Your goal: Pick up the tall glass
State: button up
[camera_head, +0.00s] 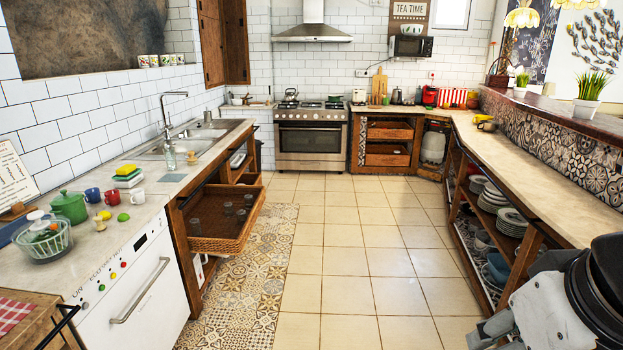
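Several clear glasses stand in a pulled-out wicker drawer (222,247) under the sink counter on the left. One glass (196,227) stands near the drawer's left side, and others, including a glass (248,201), stand toward its right side. They are small and see-through here, so I cannot tell which is the tall glass. Part of my arm shows at the bottom right, far across the floor from the drawer. I cannot make out my gripper's fingers.
The tiled floor (375,255) between the counters is open. A white dishwasher (135,290) is left of the drawer. A stove (312,140) stands at the back. The right counter (530,165) has open shelves with plates (511,222), close to my arm.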

aim_at(169, 153)
jog(key=i+u, duration=0.1)
jog(key=i, duration=0.85)
jog(key=i+l+u, duration=0.1)
jog(key=i, duration=0.8)
jog(key=i+j+u, duration=0.1)
jog(key=i+u, duration=0.2)
jog(key=i, duration=0.2)
jog(key=i+u, duration=0.3)
jog(key=i, duration=0.2)
jog(key=i+l+u, duration=0.15)
jog(key=i+u, duration=0.15)
jog(key=i, duration=0.2)
jog(key=i+l+u, duration=0.25)
jog(key=i, duration=0.2)
jog(key=i+u, duration=0.5)
jog(key=i, duration=0.35)
